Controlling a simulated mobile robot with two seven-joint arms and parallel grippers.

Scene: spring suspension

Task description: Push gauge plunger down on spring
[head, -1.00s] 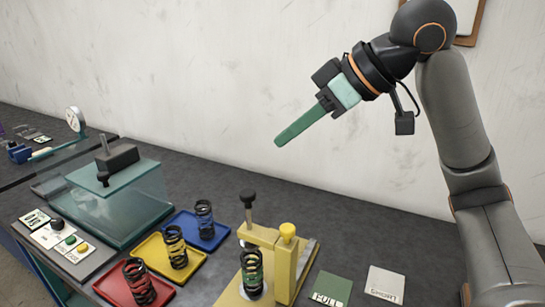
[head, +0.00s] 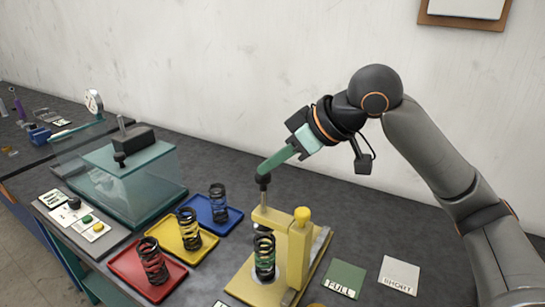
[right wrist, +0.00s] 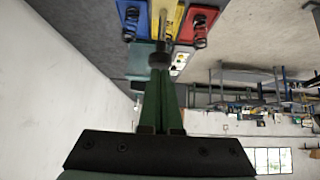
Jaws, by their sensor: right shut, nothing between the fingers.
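The yellow gauge (head: 299,255) stands on the bench with a black coil spring (head: 265,258) upright in it; a green band shows through the coils. Its plunger (head: 263,182) is a dark rod with a black knob, rising above the gauge arm. My right gripper (head: 262,171) is shut and empty, its green fingers slanting down with their tips at the knob, seemingly touching it. In the right wrist view the closed fingers (right wrist: 160,78) meet the black knob (right wrist: 159,59). My left gripper is not in view.
Red (head: 122,263), yellow (head: 206,239) and blue (head: 232,217) trays each hold a spring, left of the gauge. A glass-sided box (head: 150,185) stands behind them. Green FULL (head: 344,279) and white SHORT (head: 399,275) cards lie right of the gauge.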

